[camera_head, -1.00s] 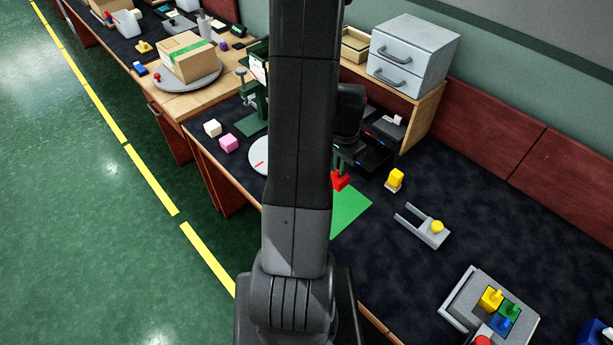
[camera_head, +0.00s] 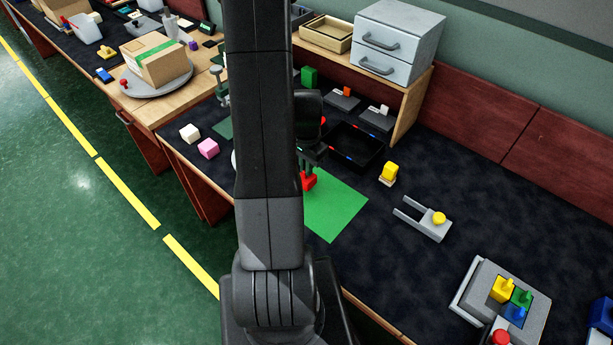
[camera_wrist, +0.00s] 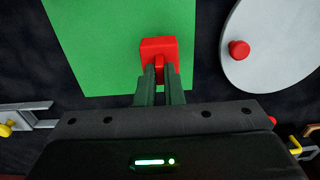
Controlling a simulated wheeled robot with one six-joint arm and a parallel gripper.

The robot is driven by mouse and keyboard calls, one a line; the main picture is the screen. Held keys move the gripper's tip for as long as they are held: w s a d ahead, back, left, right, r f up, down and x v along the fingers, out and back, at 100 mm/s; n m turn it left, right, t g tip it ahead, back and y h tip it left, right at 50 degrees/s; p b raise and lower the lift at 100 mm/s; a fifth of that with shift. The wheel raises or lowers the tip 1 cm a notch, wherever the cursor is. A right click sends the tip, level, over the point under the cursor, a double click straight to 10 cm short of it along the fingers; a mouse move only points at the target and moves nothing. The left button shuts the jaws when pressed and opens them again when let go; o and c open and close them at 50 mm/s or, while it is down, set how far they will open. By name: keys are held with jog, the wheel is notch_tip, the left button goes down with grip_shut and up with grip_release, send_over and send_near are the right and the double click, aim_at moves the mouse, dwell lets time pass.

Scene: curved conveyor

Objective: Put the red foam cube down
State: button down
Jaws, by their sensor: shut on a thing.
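My gripper (camera_head: 307,168) is shut on the red foam cube (camera_head: 308,182). In the wrist view the red foam cube (camera_wrist: 159,46) sits between the fingertips of my gripper (camera_wrist: 160,82), near the lower edge of a green mat (camera_wrist: 120,35). In the head view the cube is at the upper left part of the green mat (camera_head: 335,210), beside my arm. I cannot tell whether the cube touches the mat or hangs just above it. My arm hides part of the bench left of the cube.
A black tray (camera_head: 355,148) lies behind the mat. A yellow piece (camera_head: 390,170) and a grey forked fixture (camera_head: 422,222) stand to its right. A white disc with a red knob (camera_wrist: 238,48) lies beside the mat. White (camera_head: 190,133) and pink (camera_head: 208,148) cubes are at left.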

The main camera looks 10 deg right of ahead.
jog(key=shift+f+b, duration=0.65)
jog(key=shift+f, duration=0.75)
jog(key=shift+f, duration=0.1)
jog(key=shift+f, duration=0.15)
jog(key=c, duration=1.6)
grip_release()
jog(key=shift+o, duration=0.2)
notch_tip(320, 180, up, 12)
jog(key=p, duration=0.8)
jog(key=shift+r, duration=0.25)
